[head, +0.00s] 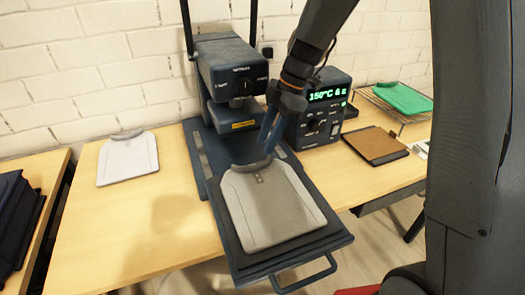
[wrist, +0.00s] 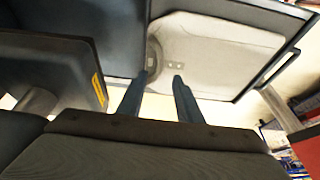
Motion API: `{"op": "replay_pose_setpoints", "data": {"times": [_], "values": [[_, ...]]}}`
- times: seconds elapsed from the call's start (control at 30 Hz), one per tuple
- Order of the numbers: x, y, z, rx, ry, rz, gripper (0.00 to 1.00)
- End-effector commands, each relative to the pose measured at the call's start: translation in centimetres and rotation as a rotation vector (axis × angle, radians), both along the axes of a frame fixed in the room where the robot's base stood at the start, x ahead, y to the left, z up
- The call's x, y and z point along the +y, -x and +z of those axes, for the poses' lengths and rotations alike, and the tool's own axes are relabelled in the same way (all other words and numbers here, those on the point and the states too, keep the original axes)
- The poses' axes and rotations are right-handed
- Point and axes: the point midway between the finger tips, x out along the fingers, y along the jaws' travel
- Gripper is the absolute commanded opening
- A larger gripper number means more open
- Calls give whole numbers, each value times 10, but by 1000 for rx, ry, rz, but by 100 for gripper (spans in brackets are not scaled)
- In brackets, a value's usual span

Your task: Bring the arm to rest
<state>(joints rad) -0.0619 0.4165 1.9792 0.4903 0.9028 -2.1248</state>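My gripper (head: 268,148) is just above the collar end of a folded grey garment (head: 275,208) in the head view. Its two fingers stand apart with nothing between them, as the wrist view (wrist: 160,75) shows. The garment lies flat on the dark lower platen (head: 305,256) of a heat press (head: 232,78); it also shows in the wrist view (wrist: 215,50). The press's upper part is raised clear of the garment. I cannot tell whether the fingertips touch the garment.
A control box (head: 325,115) with a green display stands beside the press. A pale folded garment (head: 127,158) lies on the wooden table (head: 165,215) at left. At right are a brown pad (head: 375,145) and a green garment (head: 403,98) on a wire rack. Dark garments (head: 18,220) sit far left.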

Motion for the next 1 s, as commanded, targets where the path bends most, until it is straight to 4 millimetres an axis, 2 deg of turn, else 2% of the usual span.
{"op": "replay_pose_setpoints", "data": {"times": [0.23, 0.37, 0.7, 1.0], "values": [[-5, 2, 7, 8, 10, -23, 32], [-16, 14, 4, 43, 59, -152, 32], [-69, 73, -9, 149, 251, -825, 32], [-106, 126, -18, 181, 309, -1431, 32]]}}
